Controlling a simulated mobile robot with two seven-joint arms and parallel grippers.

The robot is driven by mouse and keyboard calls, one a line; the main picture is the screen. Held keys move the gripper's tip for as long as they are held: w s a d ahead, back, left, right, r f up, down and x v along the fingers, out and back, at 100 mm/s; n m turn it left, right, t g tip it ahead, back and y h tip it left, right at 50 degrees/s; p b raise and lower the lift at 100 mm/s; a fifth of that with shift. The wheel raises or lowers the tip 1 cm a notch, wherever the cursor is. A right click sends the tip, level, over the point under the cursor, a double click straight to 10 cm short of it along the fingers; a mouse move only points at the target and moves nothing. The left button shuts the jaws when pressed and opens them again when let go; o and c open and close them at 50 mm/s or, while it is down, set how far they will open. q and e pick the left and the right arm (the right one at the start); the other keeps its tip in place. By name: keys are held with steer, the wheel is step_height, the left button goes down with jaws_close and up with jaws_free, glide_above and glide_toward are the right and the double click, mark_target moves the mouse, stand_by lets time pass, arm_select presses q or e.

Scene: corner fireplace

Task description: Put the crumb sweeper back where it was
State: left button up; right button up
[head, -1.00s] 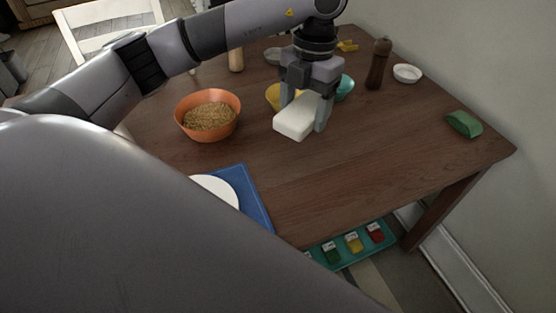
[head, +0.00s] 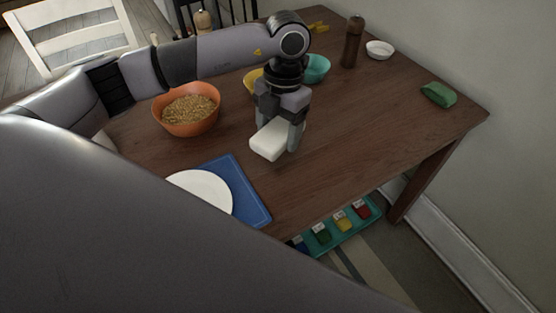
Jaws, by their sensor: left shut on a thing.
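A white block-shaped thing (head: 268,141), which I take to be the crumb sweeper, is held in my left gripper (head: 280,134). The gripper points down with its fingers on either side of the block. The block is over the middle of the brown wooden table (head: 345,140), right of the blue mat; I cannot tell whether it touches the tabletop. My right gripper is not in view.
An orange bowl of grain (head: 187,108) stands left, and a white plate (head: 203,190) lies on the blue mat (head: 250,196). Yellow (head: 251,80) and teal (head: 317,68) bowls, a pepper mill (head: 352,42), a white dish (head: 380,49) and a green object (head: 439,94) stand farther off. The table's right part is clear.

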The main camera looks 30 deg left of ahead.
mark_target(277, 172)
arm_select(q)
step_height(277, 172, down, 10)
steer(key=shift+f, duration=0.1)
stand_by(0.4)
steer(key=shift+f, duration=0.1)
steer(key=shift+f, duration=0.15)
steer(key=o, duration=1)
steer(key=shift+r, duration=0.2)
steer(key=r, duration=0.4)
steer(key=w+r, duration=0.1)
steer(key=r, duration=0.7)
steer(key=shift+w+d+b, duration=0.1)
steer(key=shift+w+b, duration=0.1)
steer(key=shift+b, duration=0.15)
